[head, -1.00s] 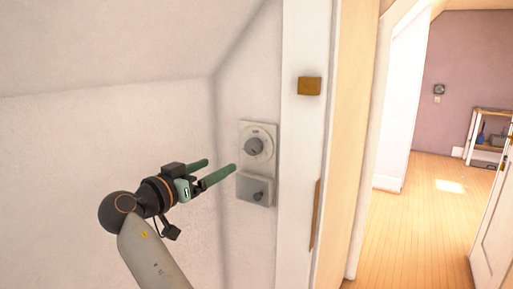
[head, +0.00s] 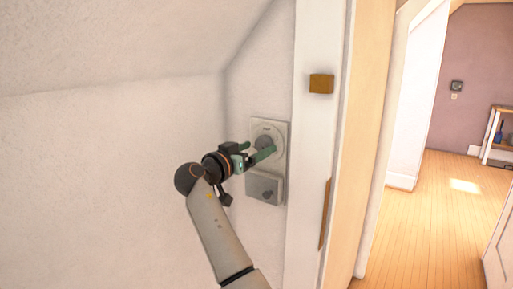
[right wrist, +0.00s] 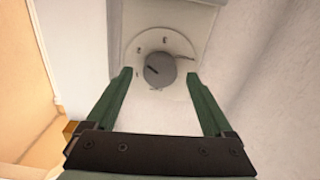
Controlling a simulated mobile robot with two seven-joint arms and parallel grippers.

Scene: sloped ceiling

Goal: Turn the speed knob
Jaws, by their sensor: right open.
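A grey round knob (right wrist: 160,70) with a dark pointer mark sits on a pale round dial (right wrist: 190,45) in the right wrist view. In the head view the dial (head: 274,131) is on the upper part of a wall plate, and my right gripper partly covers the knob. My right gripper (head: 262,150) is open, its green fingers reaching up to the dial. In the right wrist view its fingertips (right wrist: 160,75) stand on either side of the knob, with a gap on both sides; contact cannot be told. My left gripper is not in view.
A white door frame (head: 307,150) with a brass plate (head: 321,83) stands close at the right. A sloped ceiling (head: 120,40) hangs above left. A doorway opens onto wooden floor (head: 440,220).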

